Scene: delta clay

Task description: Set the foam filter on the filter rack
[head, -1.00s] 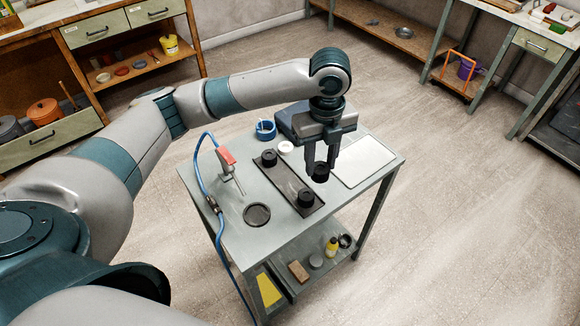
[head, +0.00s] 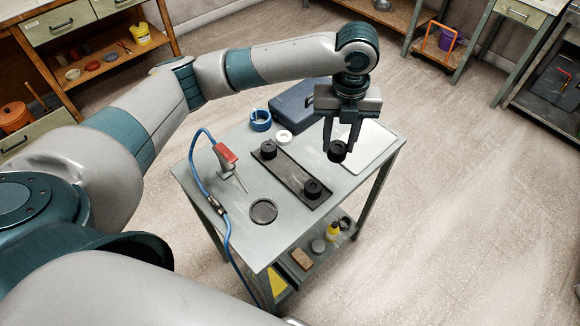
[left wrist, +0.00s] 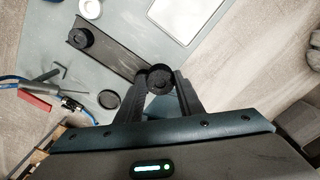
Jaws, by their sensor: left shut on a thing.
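My left gripper (head: 340,143) is shut on a black, round foam filter (head: 337,152) and holds it above the table, between the rack and the pale flat plate. The left wrist view also shows the held filter (left wrist: 160,78) between the fingers. The filter rack seems to be the long dark strip (head: 289,177) on the table; it also shows in the left wrist view (left wrist: 112,58). Similar black round pieces stand at its far end (head: 268,150) and near end (head: 312,188). In the left wrist view the near one is mostly hidden. My right gripper is out of view.
A pale flat plate (head: 368,146) lies right of the rack. A dark blue case (head: 303,103), blue ring (head: 260,120) and white ring (head: 284,136) are at the back. A red-topped tool (head: 226,155) with a blue hose and a dark disc (head: 263,211) are at the left.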

